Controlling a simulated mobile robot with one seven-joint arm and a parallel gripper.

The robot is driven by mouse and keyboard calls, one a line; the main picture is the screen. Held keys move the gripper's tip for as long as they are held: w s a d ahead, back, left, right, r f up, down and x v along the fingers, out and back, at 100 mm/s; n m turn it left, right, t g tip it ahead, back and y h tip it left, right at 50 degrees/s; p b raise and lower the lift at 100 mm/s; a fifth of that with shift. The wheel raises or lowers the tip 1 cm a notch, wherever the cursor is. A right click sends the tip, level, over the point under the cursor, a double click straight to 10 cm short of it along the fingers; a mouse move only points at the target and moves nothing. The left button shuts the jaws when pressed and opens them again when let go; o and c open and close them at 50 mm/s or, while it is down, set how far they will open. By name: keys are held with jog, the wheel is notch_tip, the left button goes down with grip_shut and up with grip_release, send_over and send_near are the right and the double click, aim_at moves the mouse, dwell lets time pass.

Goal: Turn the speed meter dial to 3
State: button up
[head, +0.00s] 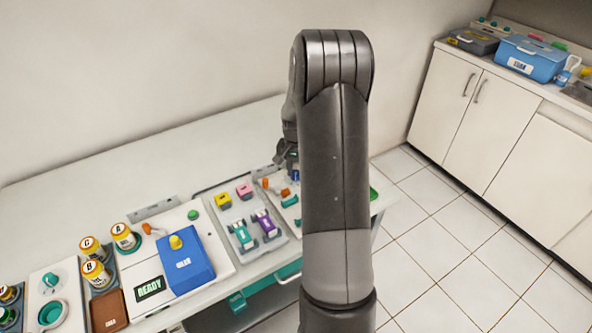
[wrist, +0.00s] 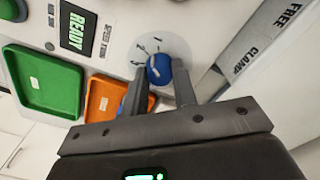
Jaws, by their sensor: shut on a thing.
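The speed meter dial (wrist: 160,66) is a round blue knob with a white pointer line, on a pale round scale plate (wrist: 176,44) in the wrist view. The scale marks are small and I cannot read which one the pointer meets. My gripper (wrist: 162,78) is shut on the dial, one finger on each side. In the head view, my gripper (head: 287,157) is at the right part of the bench, partly hidden by my arm, and the blue dial (head: 295,176) shows just below it.
In the wrist view, a green tray (wrist: 45,82), an orange tray (wrist: 118,100) and a READY display (wrist: 77,27) lie left of the dial. A grey FREE/CLAMP strip (wrist: 262,45) runs along the right.

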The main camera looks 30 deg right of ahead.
aim_at(296, 172)
jog(key=n, duration=0.5)
jog(key=shift+n, duration=0.3)
jog(key=n, duration=0.5)
jog(key=shift+w, duration=0.1)
dwell(0.3)
jog(key=o, duration=1)
jog(key=shift+r, duration=0.15)
notch_tip(296, 172, up, 11)
jog(key=shift+f, duration=0.2)
